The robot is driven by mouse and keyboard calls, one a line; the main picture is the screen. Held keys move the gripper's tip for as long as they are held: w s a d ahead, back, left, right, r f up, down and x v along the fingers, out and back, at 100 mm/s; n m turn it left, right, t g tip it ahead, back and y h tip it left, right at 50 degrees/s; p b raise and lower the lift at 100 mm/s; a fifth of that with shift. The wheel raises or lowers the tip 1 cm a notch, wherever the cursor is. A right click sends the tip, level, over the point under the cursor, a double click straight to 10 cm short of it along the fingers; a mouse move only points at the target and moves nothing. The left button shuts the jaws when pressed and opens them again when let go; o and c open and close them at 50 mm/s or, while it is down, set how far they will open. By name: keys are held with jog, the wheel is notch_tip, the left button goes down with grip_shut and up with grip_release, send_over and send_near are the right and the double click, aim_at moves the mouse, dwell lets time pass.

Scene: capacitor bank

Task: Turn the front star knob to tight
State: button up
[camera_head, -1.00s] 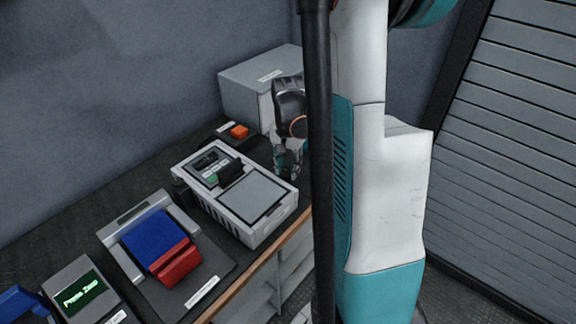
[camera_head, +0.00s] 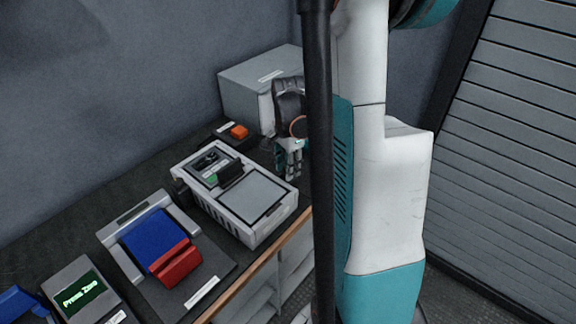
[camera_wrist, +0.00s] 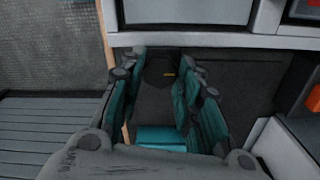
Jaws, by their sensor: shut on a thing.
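My gripper (camera_head: 290,162) points down at the right end of the bench, just right of the white-grey unit, partly behind my arm. In the head view the knob is hidden by the fingers and arm. Its tight or loose setting cannot be read.
The white-grey unit (camera_head: 285,214) with a grey pad stands beside my gripper. A grey box (camera_head: 245,98) and an orange button (camera_head: 239,131) are behind. A blue-and-red device (camera_head: 175,262) and a "Press Zero" display (camera_head: 82,295) stand left. A slatted shutter (camera_head: 510,150) is at right.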

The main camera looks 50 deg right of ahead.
jog(key=shift+c, duration=0.2)
jog(key=o, duration=1.1)
notch_tip(320, 180, up, 12)
dwell(0.4)
